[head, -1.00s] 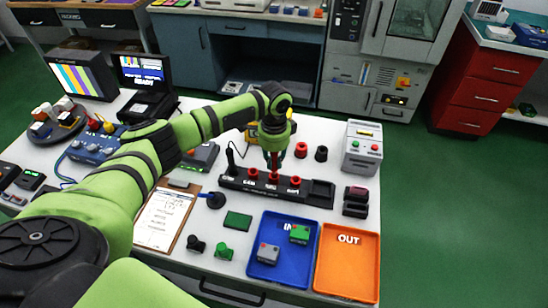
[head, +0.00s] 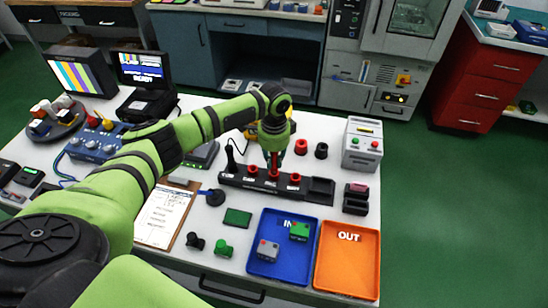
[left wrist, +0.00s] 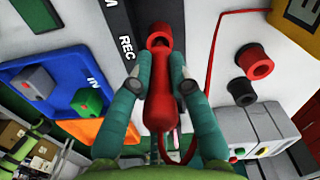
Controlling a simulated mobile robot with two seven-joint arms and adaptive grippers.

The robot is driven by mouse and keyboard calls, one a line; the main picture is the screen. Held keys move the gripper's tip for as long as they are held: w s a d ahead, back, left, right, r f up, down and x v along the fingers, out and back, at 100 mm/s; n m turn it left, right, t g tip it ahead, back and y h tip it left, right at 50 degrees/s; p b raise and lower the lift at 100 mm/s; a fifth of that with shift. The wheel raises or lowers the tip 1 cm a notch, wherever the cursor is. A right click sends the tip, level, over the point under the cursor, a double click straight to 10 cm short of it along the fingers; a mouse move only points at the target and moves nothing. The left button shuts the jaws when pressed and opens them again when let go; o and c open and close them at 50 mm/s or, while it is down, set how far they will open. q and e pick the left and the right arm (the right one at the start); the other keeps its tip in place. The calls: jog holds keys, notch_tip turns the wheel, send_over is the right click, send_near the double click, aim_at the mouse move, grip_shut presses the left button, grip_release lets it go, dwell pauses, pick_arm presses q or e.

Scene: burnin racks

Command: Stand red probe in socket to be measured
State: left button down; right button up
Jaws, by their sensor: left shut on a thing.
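My left gripper (head: 274,152) points down over the black socket strip (head: 318,190) and is shut on the red probe (head: 274,160). In the left wrist view the red probe (left wrist: 160,100) lies between the two teal fingers (left wrist: 158,76). Its far end lines up with a red socket (left wrist: 160,34) beside the label REC. I cannot tell whether the tip is inside that socket or just above it. Other red sockets on the strip show on either side, one at the left (head: 253,170) and one at the right (head: 295,178). My right gripper is not in view.
A loose red ring-shaped part (head: 301,147) and a black one (head: 321,151) stand behind the strip. A grey box with buttons (head: 362,145) stands to the right. The blue IN tray (head: 262,222) and orange OUT tray (head: 347,275) lie in front. A clipboard (head: 165,215) lies left.

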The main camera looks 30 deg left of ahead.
pick_arm(q)
jog(key=shift+f+b, duration=0.45)
jog(key=shift+f, duration=0.7)
jog(key=c, duration=1.1)
grip_release()
jog(key=shift+r, duration=0.15)
notch_tip(320, 180, up, 12)
jog(key=shift+f, duration=0.1)
